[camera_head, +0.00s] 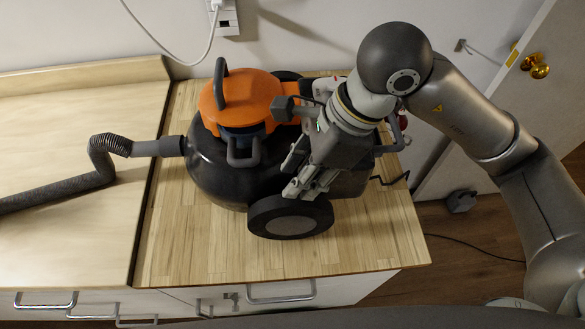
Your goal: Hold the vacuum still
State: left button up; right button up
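The vacuum (212,164) stands upright on the wooden counter, with a round black body, an orange top with a dark handle, and a large dark wheel at the front. Its grey ribbed hose (70,188) runs out to the left across the counter. My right gripper (290,178) reaches in from the right and is over the vacuum's right side, its fingers at the body just above the wheel. The gripper and my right arm hide part of that side. I cannot tell whether the fingers touch the vacuum or how far apart they are. My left gripper is not in view.
The wooden counter (190,255) has free room in front of the vacuum, above drawers with metal handles (280,292). A lighter worktop (60,110) is at the left. A white cord (165,48) hangs from a wall outlet. A door with a brass knob (538,70) is at the right.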

aim_at(284, 199)
jog(key=f, duration=0.1)
jog(key=a+f, duration=0.1)
jog(key=s+f+p, duration=0.1)
jog(key=shift+a+f, duration=0.2)
jog(key=shift+a, duration=0.1)
jog(key=p+x, duration=0.1)
jog(key=x, duration=0.4)
jog(key=shift+w+f, duration=0.15)
jog(key=shift+w, duration=0.05)
jog(key=shift+a+f, duration=0.25)
jog(key=shift+f, duration=0.25)
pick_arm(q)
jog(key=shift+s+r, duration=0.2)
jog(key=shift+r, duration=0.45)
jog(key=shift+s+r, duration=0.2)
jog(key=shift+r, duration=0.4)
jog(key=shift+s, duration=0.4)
pick_arm(e)
grip_shut()
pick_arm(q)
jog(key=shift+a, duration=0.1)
